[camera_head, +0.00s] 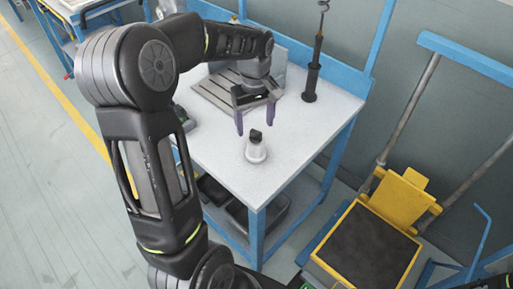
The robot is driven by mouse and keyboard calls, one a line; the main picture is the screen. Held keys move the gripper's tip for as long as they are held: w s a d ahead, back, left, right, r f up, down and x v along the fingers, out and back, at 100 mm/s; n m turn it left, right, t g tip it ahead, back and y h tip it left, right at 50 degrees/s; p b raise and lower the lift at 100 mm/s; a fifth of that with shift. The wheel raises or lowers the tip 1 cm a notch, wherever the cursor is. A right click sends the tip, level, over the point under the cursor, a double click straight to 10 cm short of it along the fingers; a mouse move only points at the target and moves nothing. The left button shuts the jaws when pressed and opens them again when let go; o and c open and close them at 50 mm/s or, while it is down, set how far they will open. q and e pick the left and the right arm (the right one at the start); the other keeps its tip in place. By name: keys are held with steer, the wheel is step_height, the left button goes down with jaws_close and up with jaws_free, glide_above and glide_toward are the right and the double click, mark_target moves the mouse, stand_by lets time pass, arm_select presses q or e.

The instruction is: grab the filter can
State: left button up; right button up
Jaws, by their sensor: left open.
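The filter can (256,153) is a small whitish cylinder with a dark top. It stands upright on the light grey top of the blue bench (208,142), near the front corner. My left gripper (256,131) points down with its two purple-tipped fingers apart. It appears above and just behind the can in the picture, and nothing shows between the fingers. I cannot tell the exact gap between the fingertips and the can. My right gripper is not in view.
A black upright tool (312,80) stands at the back right of the bench. A grooved grey plate (212,93) lies behind my gripper. Dark bins sit on the lower shelf. A yellow and black platform (367,247) stands right of the bench. The bench top around the can is clear.

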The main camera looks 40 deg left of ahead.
mark_target(256, 137)
arm_select(q)
steer(key=shift+f, duration=0.95)
steer(key=shift+f, duration=0.1)
step_height(256, 137, down, 5)
steer(key=shift+d+f+p, duration=0.1)
steer(key=shift+p, duration=0.7)
steer(key=shift+c, duration=0.3)
jaws_close()
